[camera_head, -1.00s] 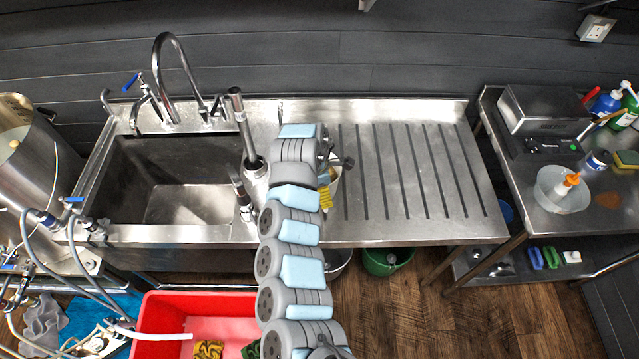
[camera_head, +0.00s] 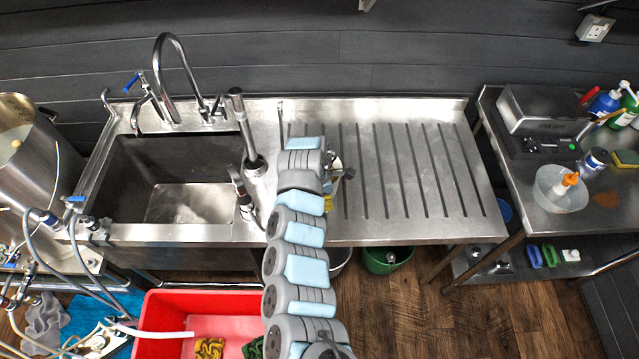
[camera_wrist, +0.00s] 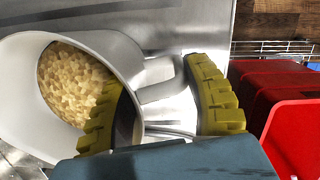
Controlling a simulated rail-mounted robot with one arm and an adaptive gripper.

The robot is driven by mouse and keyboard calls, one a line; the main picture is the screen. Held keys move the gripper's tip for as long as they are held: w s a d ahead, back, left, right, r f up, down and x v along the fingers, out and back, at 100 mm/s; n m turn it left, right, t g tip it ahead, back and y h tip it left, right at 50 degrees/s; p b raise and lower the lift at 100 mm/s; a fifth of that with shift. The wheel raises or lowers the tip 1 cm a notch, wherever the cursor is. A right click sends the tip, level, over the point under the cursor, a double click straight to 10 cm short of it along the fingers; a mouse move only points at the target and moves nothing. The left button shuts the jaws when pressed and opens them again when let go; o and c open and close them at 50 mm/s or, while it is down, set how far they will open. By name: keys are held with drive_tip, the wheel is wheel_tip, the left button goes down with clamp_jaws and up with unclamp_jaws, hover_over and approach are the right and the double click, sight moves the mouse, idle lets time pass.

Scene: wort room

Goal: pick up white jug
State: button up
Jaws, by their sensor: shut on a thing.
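The white jug (camera_wrist: 117,45) fills the left of the wrist view, tilted in the picture, its mouth showing pale yellow chunky contents (camera_wrist: 72,85). Its handle (camera_wrist: 160,85) lies between the yellow fingers of my gripper (camera_wrist: 160,110). One finger overlaps the jug's mouth and the other is past the handle's outer side. My gripper is shut on the jug; the exact contact is partly hidden. In the head view my arm hides most of the jug, and only a pale sliver (camera_head: 337,163) shows beside the wrist, over the left part of the grooved drainboard.
The grooved steel drainboard (camera_head: 430,190) is clear to the right. A deep sink (camera_head: 190,205) with a tall tap (camera_head: 163,70) lies left. A red crate (camera_head: 165,325) and a green bucket (camera_head: 388,258) are below.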

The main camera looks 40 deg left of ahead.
drive_tip(key=shift+r, duration=0.1)
wheel_tip(320, 180, up, 10)
drive_tip(key=shift+f+b, duration=0.1)
drive_tip(key=shift+b, duration=0.5)
drive_tip(key=shift+r+p, duration=1.75)
drive_tip(key=shift+r, duration=2.75)
wheel_tip(320, 180, up, 9)
drive_tip(key=p, duration=0.7)
